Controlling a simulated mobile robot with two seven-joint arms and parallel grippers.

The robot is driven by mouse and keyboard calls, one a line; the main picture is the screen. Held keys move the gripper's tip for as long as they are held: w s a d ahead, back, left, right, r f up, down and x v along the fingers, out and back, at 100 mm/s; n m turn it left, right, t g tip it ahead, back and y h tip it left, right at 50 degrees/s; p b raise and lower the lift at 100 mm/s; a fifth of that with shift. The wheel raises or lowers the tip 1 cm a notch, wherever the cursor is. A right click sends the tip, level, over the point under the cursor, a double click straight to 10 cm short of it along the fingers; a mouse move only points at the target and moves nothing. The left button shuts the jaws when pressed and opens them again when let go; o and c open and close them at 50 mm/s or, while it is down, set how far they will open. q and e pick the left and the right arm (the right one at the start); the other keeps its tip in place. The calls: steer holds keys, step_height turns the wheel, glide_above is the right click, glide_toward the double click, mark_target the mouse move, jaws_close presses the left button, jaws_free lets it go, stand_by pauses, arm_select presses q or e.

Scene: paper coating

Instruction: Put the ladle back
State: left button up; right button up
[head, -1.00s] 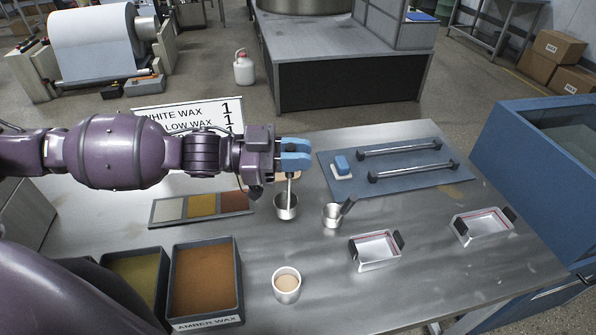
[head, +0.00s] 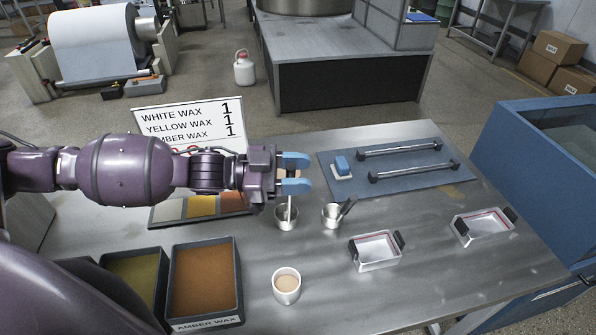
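The ladle (head: 289,206) shows as a thin, upright light handle at a small metal cup (head: 287,219) on the steel table. The handle's upper part is hidden by my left gripper; whether its bowl rests inside the cup I cannot tell. My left gripper (head: 297,174) comes in from the left just above it, with its two blue fingers apart. The lower finger overlaps the top of the handle in the picture. My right gripper is not in view.
A second metal cup (head: 332,217) with a dark handle stands close to the right. A white cup (head: 286,286) of tan liquid is in front. Two metal trays (head: 375,264) (head: 482,227) stand right. The amber wax bin (head: 237,290) is left. A blue mat (head: 345,190) lies behind.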

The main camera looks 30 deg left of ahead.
arm_select(q)
steer(key=v, duration=1.2)
stand_by(0.5)
steer(key=shift+r, duration=0.1)
